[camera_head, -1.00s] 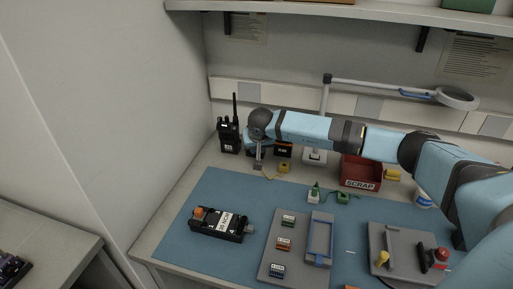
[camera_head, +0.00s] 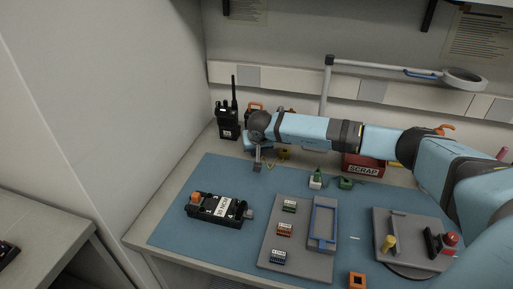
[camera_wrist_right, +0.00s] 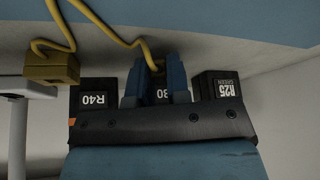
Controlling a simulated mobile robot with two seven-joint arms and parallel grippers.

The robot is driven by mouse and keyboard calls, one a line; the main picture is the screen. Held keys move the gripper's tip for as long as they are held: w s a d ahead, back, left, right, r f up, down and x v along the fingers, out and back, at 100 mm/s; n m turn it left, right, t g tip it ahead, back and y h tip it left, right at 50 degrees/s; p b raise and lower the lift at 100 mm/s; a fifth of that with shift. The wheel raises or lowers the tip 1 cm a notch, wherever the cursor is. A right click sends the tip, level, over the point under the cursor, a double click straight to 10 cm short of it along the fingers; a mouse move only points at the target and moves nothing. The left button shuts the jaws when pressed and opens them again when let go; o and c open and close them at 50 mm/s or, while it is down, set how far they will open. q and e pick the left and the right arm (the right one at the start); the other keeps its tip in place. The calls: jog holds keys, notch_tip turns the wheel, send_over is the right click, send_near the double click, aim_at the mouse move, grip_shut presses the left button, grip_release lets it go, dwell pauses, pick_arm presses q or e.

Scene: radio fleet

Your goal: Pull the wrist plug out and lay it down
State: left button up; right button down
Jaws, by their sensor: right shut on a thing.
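My right gripper (camera_head: 257,166) is low over the far edge of the blue mat (camera_head: 180,228). In the right wrist view its two blue fingers (camera_wrist_right: 157,85) are shut around the end of a yellow cord (camera_wrist_right: 110,38). The wrist plug itself is mostly hidden between the fingers. The cord loops to a yellow connector block (camera_wrist_right: 50,68), which also shows beside the gripper in the head view (camera_head: 284,155). My left gripper is not in view.
A black radio (camera_head: 228,122) stands at the back left. Black boxes marked R40 (camera_wrist_right: 93,98) and R25 (camera_wrist_right: 222,87) show behind the fingers. A black device (camera_head: 220,210), a grey board (camera_head: 275,255) and a red scrap bin (camera_head: 364,169) are around. The mat's left front is bare.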

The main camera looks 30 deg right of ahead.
jog(key=c, duration=1)
grip_release()
jog(key=shift+r, duration=0.15)
jog(key=p+v, duration=0.1)
jog(key=v, duration=1.2)
jog(key=shift+s+a+r, duration=0.15)
jog(key=shift+s+r, duration=0.05)
jog(key=shift+r, duration=0.1)
